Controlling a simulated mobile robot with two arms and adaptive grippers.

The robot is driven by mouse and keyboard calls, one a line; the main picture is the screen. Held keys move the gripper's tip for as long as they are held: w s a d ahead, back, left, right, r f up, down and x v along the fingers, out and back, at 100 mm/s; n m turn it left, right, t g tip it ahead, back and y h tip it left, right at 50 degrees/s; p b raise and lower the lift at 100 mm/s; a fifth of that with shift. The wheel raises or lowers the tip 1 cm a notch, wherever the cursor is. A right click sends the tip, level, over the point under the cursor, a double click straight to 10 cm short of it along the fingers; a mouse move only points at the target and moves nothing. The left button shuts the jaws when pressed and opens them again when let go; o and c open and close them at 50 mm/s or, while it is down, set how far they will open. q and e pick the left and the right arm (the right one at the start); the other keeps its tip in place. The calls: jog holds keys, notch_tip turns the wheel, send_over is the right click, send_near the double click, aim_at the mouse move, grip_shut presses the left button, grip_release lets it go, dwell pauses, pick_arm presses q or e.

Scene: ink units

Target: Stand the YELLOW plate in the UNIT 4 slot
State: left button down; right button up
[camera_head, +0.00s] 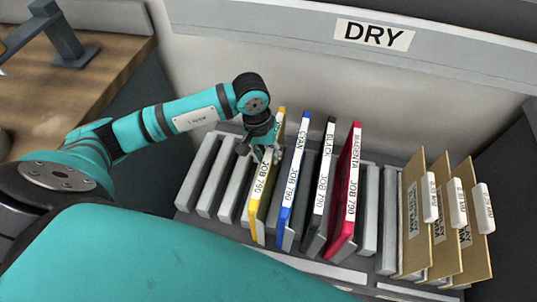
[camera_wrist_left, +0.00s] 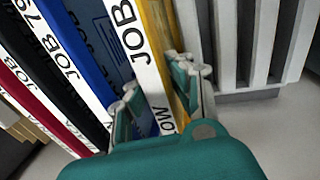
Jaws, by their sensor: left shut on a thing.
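The yellow plate (camera_head: 264,190) stands upright in the grey rack (camera_head: 208,172), just left of the blue CYAN plate (camera_head: 294,180). Its white label reads JOB 790. My left gripper (camera_head: 266,152) is shut on its upper part. In the left wrist view the two fingers (camera_wrist_left: 160,95) sit on either side of the yellow plate (camera_wrist_left: 160,45). I cannot tell whether its bottom edge is fully seated. No UNIT 4 marking is readable. My right gripper is not in view.
The black plate (camera_head: 323,185) and the red MAGENTA plate (camera_head: 350,190) stand further right. Several tan boards (camera_head: 414,240) with white tabs stand at the right. Empty slots lie between the dividers left of the yellow plate. A DRY sign (camera_head: 374,34) is behind.

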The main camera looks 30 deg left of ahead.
pick_arm(q)
jog(key=shift+f, duration=0.1)
jog(key=c, duration=1.1)
grip_release()
notch_tip(320, 180, up, 12)
jog(key=a, duration=0.2)
jog(key=shift+s, duration=0.3)
